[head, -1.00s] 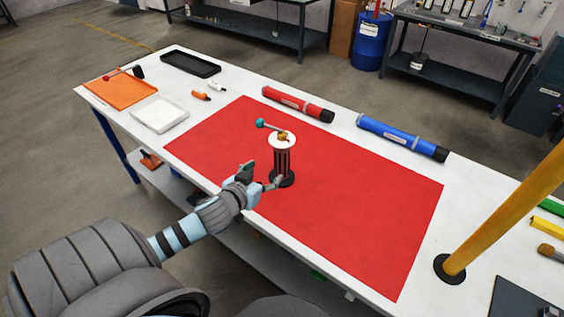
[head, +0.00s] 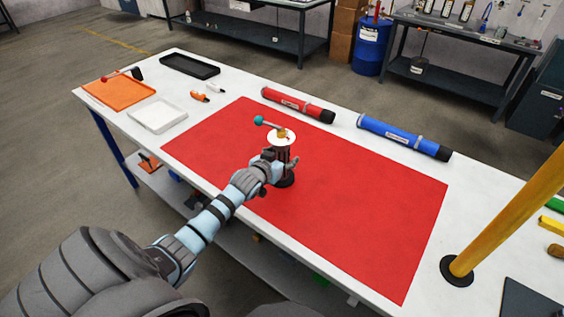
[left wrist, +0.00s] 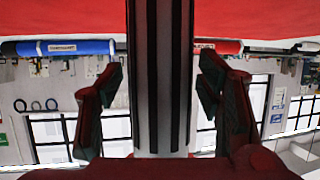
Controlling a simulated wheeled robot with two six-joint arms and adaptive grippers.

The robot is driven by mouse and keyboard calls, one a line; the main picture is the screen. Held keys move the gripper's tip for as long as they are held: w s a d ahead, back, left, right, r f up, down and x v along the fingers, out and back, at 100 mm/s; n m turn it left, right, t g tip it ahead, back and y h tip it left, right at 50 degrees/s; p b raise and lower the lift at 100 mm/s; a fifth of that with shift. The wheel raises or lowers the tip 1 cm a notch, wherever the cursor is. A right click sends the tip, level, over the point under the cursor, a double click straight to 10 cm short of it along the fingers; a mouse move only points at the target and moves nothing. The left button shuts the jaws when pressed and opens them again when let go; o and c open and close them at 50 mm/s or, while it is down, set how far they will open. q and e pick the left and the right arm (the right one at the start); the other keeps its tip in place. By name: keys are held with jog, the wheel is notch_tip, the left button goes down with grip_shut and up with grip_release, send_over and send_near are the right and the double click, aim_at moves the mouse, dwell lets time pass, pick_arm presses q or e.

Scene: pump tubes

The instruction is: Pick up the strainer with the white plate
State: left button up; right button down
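The strainer (head: 285,181) stands upright on the red mat (head: 350,220), with its dark round base on the mat. The round white plate (head: 291,139) is on its top, with a small orange-gold piece on it. My left gripper (head: 279,161) is at the strainer's body, below the plate, and hides part of it in the head view. In the left wrist view the strainer's striped body (left wrist: 160,80) stands between the two fingers (left wrist: 162,90). The fingers are open, with a narrow gap on each side. My right gripper is not in view.
A lever with a teal knob (head: 259,120) shows behind the plate. Red (head: 298,105) and blue (head: 403,137) tubes lie beyond the mat. A white tray (head: 143,124), orange tray (head: 104,101) and black tray (head: 190,72) are at left. A yellow pole (head: 500,217) stands at right.

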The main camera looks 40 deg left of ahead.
pick_arm(q)
grip_shut()
